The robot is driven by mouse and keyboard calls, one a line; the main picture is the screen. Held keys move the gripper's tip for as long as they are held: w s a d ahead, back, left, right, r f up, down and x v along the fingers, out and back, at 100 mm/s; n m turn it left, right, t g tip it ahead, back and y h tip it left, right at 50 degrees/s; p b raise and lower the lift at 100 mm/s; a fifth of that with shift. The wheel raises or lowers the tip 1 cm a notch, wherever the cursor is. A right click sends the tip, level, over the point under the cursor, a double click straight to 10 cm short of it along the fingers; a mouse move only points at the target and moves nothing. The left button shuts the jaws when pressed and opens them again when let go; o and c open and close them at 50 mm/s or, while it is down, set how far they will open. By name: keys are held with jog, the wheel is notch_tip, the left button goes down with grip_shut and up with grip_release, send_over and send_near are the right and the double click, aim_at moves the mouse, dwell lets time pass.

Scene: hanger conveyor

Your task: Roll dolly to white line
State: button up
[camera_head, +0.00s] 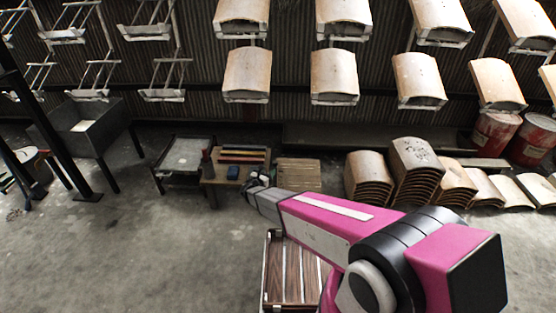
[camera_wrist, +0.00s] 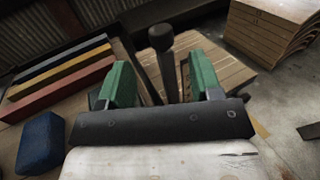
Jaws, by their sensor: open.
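My gripper (camera_head: 257,182) reaches over the right side of a low wooden table. In the wrist view my gripper (camera_wrist: 162,80) is open, with green pads on both fingers. A dark upright post with a round knob (camera_wrist: 161,38) shows between and beyond the fingers; I cannot tell whether they touch it. A pale slatted wooden platform (camera_head: 298,174) stands right of the table and shows behind the fingers in the wrist view (camera_wrist: 225,58). I cannot tell whether it is the dolly; no wheels show. No white line on the floor can be made out.
The low table (camera_head: 222,184) holds coloured bars (camera_head: 243,154) and a blue block (camera_head: 232,172). Stacks of curved wooden shells (camera_head: 368,178) stand to the right. A dark-slatted, metal-framed rack (camera_head: 290,272) is below my arm. Open concrete floor lies at left front.

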aim_at(276, 161)
jog(key=x, duration=0.9)
jog(key=shift+w+d+r, duration=0.1)
jog(key=shift+w+d, duration=0.05)
jog(key=shift+w, duration=0.2)
grip_shut()
jog(key=d, duration=0.7)
jog(key=shift+s, duration=0.15)
grip_release()
